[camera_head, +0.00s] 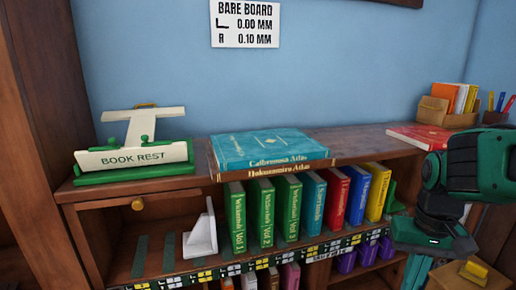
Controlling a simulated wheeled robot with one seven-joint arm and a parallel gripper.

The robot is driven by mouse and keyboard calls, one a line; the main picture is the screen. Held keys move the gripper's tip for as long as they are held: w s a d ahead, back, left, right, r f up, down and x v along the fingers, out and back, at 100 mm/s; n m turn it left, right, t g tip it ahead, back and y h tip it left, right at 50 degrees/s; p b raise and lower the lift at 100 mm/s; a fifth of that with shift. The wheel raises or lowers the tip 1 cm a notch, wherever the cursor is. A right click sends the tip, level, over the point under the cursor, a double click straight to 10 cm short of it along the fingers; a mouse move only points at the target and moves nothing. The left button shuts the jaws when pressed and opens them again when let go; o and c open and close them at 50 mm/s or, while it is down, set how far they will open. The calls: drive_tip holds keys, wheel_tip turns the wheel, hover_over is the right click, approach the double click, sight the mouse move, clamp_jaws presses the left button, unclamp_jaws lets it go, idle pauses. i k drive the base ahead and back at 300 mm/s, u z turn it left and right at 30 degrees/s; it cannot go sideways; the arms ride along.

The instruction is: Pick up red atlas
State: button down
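Two flat books lie stacked on the bookcase top at the middle, their spines lettered as atlases. The upper one is a teal atlas (262,148). The lower one is a brownish-red atlas (275,171), mostly covered by the teal one, with its spine showing at the front. A bright red flat book (415,134) lies apart at the right end of the top; I cannot read a title on it. My gripper (436,243) hangs at the right in front of the shelves, apart from all these books. Its fingers are not clear to see.
A green-and-white book rest (135,158) stands at the top's left end. A wooden organiser (445,114) stands at the back right. Upright books (290,208) fill the shelf below, with a white bookend (201,236) to their left. A low wooden box (465,278) is at bottom right.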

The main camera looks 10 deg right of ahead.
sight(427, 138)
drive_tip(key=z, duration=0.05)
drive_tip(key=k, duration=0.45)
drive_tip(key=u, duration=0.25)
drive_tip(key=i, duration=0.5)
drive_tip(key=z, duration=1.4)
drive_tip(key=k, duration=0.5)
drive_tip(key=z, duration=0.2)
drive_tip(key=i, duration=0.6)
drive_tip(key=z, duration=0.25)
